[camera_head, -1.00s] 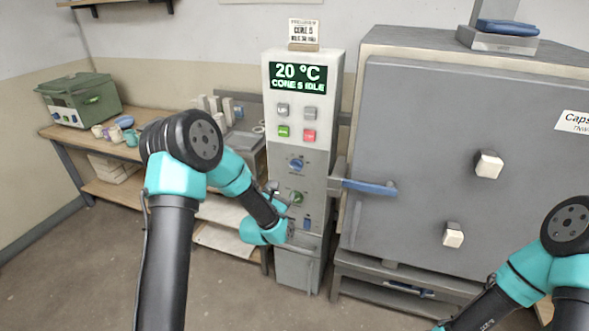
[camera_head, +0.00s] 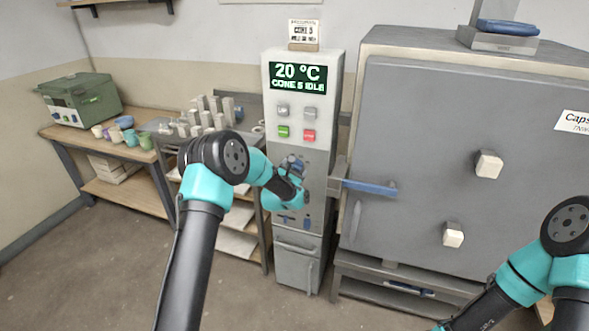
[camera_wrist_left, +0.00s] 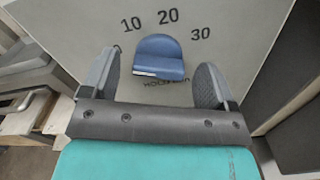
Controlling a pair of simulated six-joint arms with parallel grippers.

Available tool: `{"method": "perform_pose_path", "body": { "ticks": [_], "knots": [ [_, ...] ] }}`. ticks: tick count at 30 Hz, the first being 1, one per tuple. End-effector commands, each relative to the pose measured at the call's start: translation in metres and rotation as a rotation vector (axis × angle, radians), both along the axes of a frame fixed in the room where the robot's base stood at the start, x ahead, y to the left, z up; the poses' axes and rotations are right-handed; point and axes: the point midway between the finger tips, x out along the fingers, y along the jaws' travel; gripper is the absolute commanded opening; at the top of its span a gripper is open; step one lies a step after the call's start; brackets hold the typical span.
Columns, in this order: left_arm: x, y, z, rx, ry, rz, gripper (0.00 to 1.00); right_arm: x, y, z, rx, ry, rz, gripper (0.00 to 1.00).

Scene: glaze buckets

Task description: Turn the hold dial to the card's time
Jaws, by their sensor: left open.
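The blue hold dial (camera_wrist_left: 162,57) shows in the left wrist view on a grey panel, with 10, 20 and 30 printed around its top. The lettering below it is partly covered. My left gripper (camera_wrist_left: 157,77) is open, with one finger on each side of the dial; I cannot tell whether they touch it. In the head view, my left gripper (camera_head: 294,164) is in front of the control panel (camera_head: 330,130) and hides the dial there. The card (camera_head: 304,31) stands on top of the panel; its small print is not clearly readable. My right gripper is out of view.
The panel display (camera_head: 299,76) reads 20 °C, CONE 5 IDLE. The kiln door (camera_head: 430,150) and its blue-handled latch (camera_head: 369,187) are close on the right. A table (camera_head: 155,163) with cups and a green box (camera_head: 80,99) stands at left.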

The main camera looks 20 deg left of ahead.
Motion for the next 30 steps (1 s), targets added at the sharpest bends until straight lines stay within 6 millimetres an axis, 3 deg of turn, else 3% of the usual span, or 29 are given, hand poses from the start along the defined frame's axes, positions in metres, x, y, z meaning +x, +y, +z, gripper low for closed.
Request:
{"method": "perform_pose_path", "body": {
  "ticks": [13,27,30],
  "knots": [
    [0.0100,-0.0002,0.0003,0.000,0.000,0.000,0.81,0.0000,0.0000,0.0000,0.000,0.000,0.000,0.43],
    [0.0099,-0.0002,0.0003,0.000,0.000,0.000,0.37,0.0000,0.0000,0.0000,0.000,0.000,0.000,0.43],
    [0.0098,-0.0002,0.0003,0.000,0.000,0.000,0.32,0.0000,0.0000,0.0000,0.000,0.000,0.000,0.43]
  ]
}}
